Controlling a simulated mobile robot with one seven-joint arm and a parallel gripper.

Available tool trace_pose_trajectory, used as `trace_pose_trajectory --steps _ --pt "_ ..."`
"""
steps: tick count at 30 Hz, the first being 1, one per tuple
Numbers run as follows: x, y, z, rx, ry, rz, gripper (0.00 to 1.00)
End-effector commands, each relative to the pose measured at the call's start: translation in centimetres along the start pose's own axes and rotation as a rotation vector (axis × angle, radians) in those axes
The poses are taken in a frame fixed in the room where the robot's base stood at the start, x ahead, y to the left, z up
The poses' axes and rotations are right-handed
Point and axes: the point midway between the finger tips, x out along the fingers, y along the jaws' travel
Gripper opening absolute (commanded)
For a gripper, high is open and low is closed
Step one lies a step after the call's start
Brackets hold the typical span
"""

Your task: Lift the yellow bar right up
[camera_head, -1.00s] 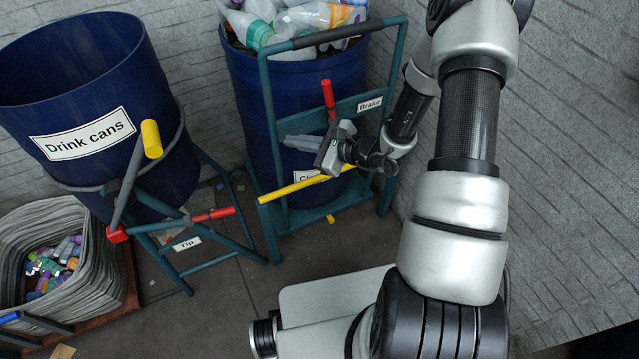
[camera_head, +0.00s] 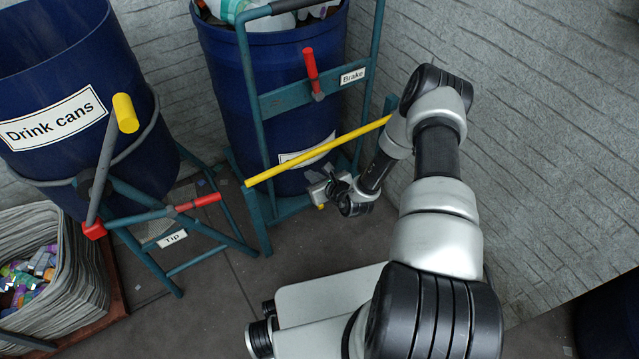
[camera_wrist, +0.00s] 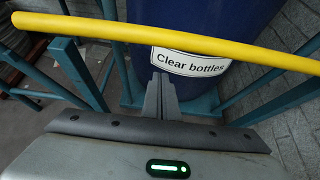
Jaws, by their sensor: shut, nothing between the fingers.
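The yellow bar (camera_head: 300,161) slants across the front of the blue clear-bottles bin's teal frame, its right end higher in the head view. In the wrist view the bar (camera_wrist: 190,39) crosses the top of the picture, its rounded left end free. My gripper (camera_head: 318,190) is below the bar in the head view, in front of the lower part of the bin. In the wrist view my gripper (camera_wrist: 163,82) is shut and empty, with its fingertips a little below the bar's image and in front of the bin label. Nothing shows contact with the bar.
The blue bin (camera_head: 225,80) holds bottles; its teal frame carries a red brake handle (camera_head: 310,65). The drink-cans bin (camera_head: 50,75) with its tipping frame (camera_head: 165,220) stands left, beside a basket (camera_head: 70,270) of crushed cans. A grey stone wall (camera_head: 540,120) is close on the right.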

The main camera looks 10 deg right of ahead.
Motion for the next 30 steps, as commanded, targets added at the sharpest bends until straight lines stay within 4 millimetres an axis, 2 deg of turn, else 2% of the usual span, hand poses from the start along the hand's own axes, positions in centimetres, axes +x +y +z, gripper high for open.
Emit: trace_pose_trajectory --steps 1,2,3,9,25,30 --pt "1.3 0.0 -0.3 0.0 -0.002 0.0 0.0" --pt "1.4 0.0 0.1 0.001 -0.002 0.0 0.0" --pt "0.8 -0.1 1.3 0.0 -0.003 -0.002 0.0" --pt "0.0 0.0 3.3 0.0 -0.001 0.0 0.0" --pt "-0.4 0.0 4.0 0.006 0.0 0.004 0.0" --pt "-1.2 -0.1 5.4 0.061 -0.002 0.035 0.0"
